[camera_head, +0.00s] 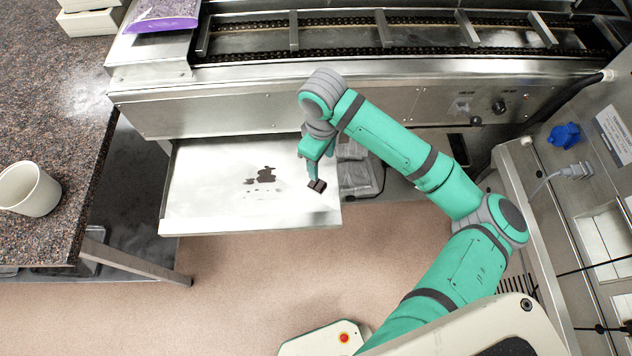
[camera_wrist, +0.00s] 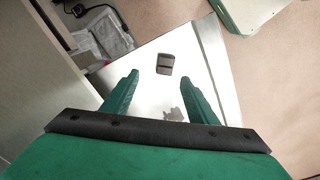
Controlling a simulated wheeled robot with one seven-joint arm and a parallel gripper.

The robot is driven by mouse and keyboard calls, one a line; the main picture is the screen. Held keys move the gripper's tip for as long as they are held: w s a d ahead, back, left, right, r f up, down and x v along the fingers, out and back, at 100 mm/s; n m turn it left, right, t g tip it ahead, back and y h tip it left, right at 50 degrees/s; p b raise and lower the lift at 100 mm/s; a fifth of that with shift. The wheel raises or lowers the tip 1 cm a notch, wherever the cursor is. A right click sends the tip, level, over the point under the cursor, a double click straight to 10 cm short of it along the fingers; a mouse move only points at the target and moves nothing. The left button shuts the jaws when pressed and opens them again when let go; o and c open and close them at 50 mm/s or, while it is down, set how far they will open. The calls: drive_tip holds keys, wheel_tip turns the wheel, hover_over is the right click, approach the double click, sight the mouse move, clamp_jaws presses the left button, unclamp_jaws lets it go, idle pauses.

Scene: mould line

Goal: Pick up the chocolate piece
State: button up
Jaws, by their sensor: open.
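The chocolate piece (camera_head: 317,186) is a small dark brown block near the right front corner of a pale metal tray (camera_head: 200,205). In the wrist view the chocolate piece (camera_wrist: 165,64) lies on the tray, just beyond the fingertips and roughly in line with the gap between them. My gripper (camera_head: 312,180) points down over the tray's right side. In the wrist view my gripper (camera_wrist: 158,76) is open, with its two green fingers apart and nothing between them. The exact height of the fingertips above the tray is hard to tell.
Dark chocolate smears (camera_head: 265,176) mark the tray's middle. A metal conveyor machine (camera_head: 300,100) rises behind the tray. A wrapped package (camera_head: 355,170) sits right of the tray. A granite counter (camera_head: 60,130) with a white cup (camera_head: 28,190) stands at left. Open floor lies in front.

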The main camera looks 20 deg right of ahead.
hover_over(319, 184)
drive_tip(key=f, duration=0.4)
drive_tip(key=shift+w+a+f, duration=0.15)
drive_tip(key=shift+a+f, duration=0.1)
drive_tip(key=shift+f, duration=0.1)
drive_tip(key=shift+d+f, duration=0.2)
drive_tip(key=shift+f, duration=2.5)
drive_tip(key=c, duration=1.1)
